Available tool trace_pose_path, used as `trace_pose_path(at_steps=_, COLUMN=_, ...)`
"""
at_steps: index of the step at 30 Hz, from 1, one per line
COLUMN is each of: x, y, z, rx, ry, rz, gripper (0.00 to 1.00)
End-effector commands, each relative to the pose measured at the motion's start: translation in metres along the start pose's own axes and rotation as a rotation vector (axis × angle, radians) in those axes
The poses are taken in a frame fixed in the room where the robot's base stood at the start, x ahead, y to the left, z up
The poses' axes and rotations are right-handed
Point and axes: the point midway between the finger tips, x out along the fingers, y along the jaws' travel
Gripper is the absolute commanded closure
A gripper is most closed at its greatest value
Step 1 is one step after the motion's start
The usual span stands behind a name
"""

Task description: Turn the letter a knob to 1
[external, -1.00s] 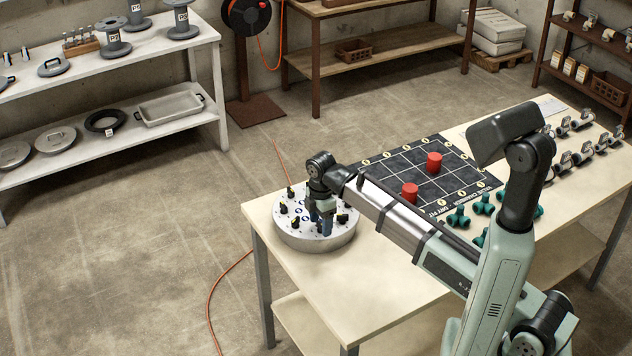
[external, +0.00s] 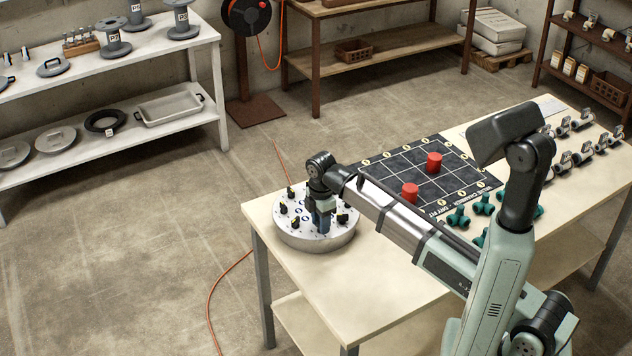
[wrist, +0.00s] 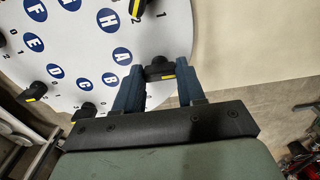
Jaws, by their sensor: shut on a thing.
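The round metal dial panel (external: 316,238) sits at the table's left end, with black knobs marked in yellow around its white face. In the wrist view, the black knob beside the blue letter A disc (wrist: 122,56) is the letter A knob (wrist: 160,68), with a yellow mark facing my palm. My gripper (wrist: 158,88) has its blue fingers on either side of this knob, shut on it. In the external view my gripper (external: 322,226) points down at the panel's front part. The numbers around the held knob are not legible, so its setting cannot be told.
Other knobs (wrist: 85,110) stand close by on the panel. A dark grid mat (external: 400,165) with two red cylinders (external: 434,162) lies behind on the table, with green pipe fittings (external: 459,217) to its right. The table's front left is bare.

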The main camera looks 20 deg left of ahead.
Motion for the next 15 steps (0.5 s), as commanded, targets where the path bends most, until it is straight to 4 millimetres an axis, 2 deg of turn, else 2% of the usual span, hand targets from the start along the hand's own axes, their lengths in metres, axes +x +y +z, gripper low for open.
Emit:
trace_pose_path(at_steps=8, x=-0.0002, y=-0.0001, z=-0.0001, rx=0.108, ry=0.0, rz=-0.001, gripper=0.91)
trace_pose_path(at_steps=15, x=-0.0003, y=-0.0001, z=-0.0001, rx=0.308, ry=0.0, rz=-0.001, gripper=0.91)
